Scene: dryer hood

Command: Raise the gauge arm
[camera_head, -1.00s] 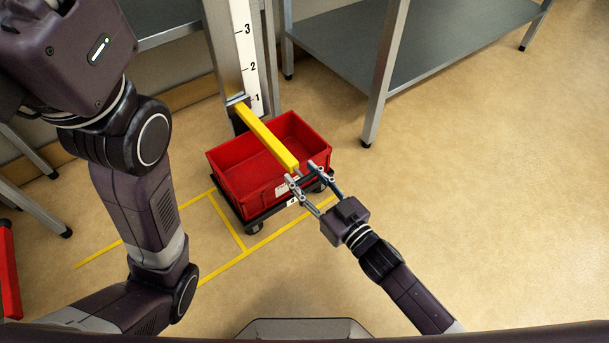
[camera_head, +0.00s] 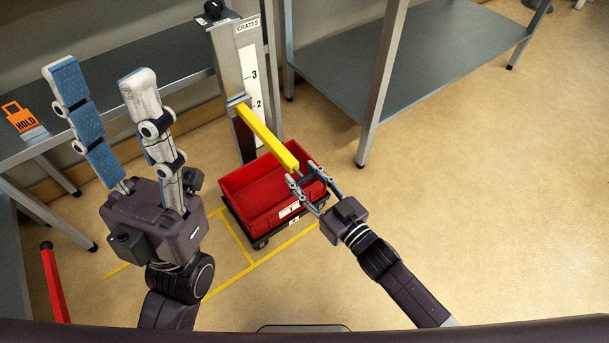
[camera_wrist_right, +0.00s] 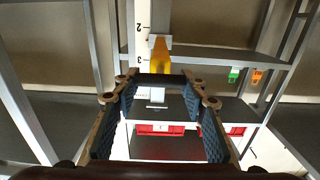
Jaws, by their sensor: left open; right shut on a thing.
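The yellow gauge arm (camera_head: 266,136) sticks out from the upright post with a white scale (camera_head: 252,68) marked CRATES. Its root sits about level with the 2 in the head view. My right gripper (camera_head: 306,176) is shut on the free end of the gauge arm, above the front of a red crate. In the right wrist view the yellow arm (camera_wrist_right: 160,58) shows beyond the fingers (camera_wrist_right: 167,100); the exact contact is hard to see. My left gripper (camera_head: 103,80) is open and empty, fingers pointing up, well left of the post.
The red crate (camera_head: 242,180) stands empty on a dark wheeled dolly (camera_head: 262,241) under the gauge arm, within yellow floor lines. A grey shelf unit (camera_head: 430,60) stands at right. A bench with an orange HOLD tag (camera_head: 18,118) is at left. The floor at right is clear.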

